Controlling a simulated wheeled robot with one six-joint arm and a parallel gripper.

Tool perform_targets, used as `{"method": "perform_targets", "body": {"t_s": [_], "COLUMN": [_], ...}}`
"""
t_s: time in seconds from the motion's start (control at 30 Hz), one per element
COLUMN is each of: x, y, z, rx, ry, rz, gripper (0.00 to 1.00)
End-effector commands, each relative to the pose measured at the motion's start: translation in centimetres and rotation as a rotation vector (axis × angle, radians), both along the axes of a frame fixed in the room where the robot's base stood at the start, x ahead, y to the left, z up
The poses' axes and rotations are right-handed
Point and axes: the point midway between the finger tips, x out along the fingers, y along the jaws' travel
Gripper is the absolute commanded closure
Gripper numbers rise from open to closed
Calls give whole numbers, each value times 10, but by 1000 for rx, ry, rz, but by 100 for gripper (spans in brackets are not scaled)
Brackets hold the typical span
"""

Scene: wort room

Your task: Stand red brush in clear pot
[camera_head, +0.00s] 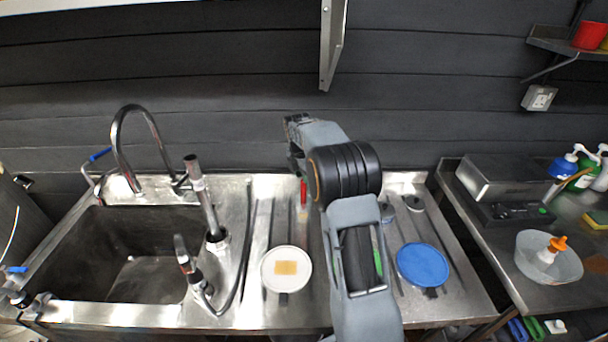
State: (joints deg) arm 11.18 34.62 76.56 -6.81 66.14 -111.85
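A small upright red piece (303,193), likely part of the red brush, shows at the back of the steel drainboard, just below my gripper (295,160). My arm reaches over the drainboard from the front. My gripper points down near the back wall, partly hidden by its own wrist. I cannot tell whether its fingers are open, or whether they touch the red piece. I cannot make out a clear pot for certain; a translucent round tub (528,262) stands on the right bench, and my arm hides the middle of the drainboard.
A white round lid with a yellow label (286,268) and a blue round lid (423,264) lie either side of my arm. The sink (140,260) and tall taps (150,130) are left. An orange-capped bottle (548,252) is in the tub. A bracket (332,45) hangs above.

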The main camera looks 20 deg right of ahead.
Motion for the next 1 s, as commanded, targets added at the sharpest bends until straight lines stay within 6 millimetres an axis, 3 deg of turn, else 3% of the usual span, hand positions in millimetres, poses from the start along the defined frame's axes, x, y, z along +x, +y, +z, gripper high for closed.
{"method": "perform_targets", "body": {"t_s": [0.13,0.47,1.0], "x": [0,0,-2], "y": [0,1,13], "z": [0,7,106], "rx": [0,-1,0], "ry": [0,-2,-3], "rz": [0,0,0], "gripper": [50,50,50]}}
